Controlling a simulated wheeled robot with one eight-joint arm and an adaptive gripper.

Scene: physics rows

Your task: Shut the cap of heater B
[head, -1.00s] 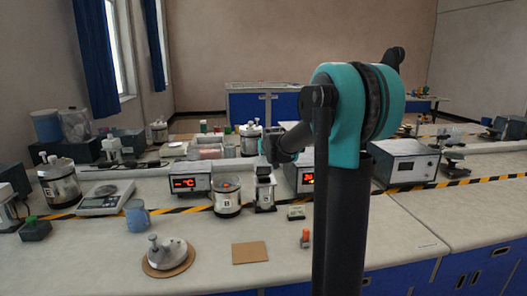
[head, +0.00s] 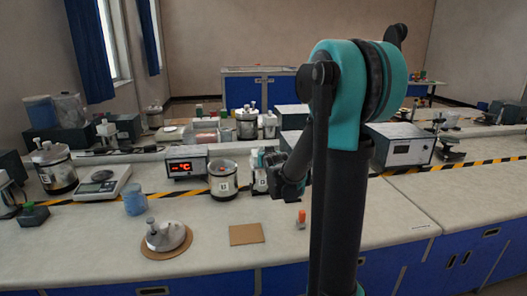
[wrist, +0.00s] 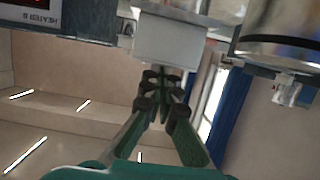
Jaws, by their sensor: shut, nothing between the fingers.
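The pot marked B (head: 223,182) stands upright on the bench, with its top open and something reddish inside. A grey metal lid with a knob (head: 166,235) lies on a round brown mat in front. My gripper (head: 270,165) is right of pot B, by a white upright device (head: 258,182) that it partly hides; contact is unclear. In the wrist view my gripper (wrist: 160,80) is shut and empty, its fingers pointing at a pale block (wrist: 170,40). A HEATER B panel (wrist: 40,15) appears upside down there. A steel-banded pot (wrist: 280,40) shows at upper right; its label is unseen.
A red-lit display box (head: 186,165) stands left of pot B. A blue cup (head: 135,202), a scale (head: 100,187) and a square brown mat (head: 246,234) lie around. An orange-topped vial (head: 301,219) stands near my arm. The front bench is mostly clear.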

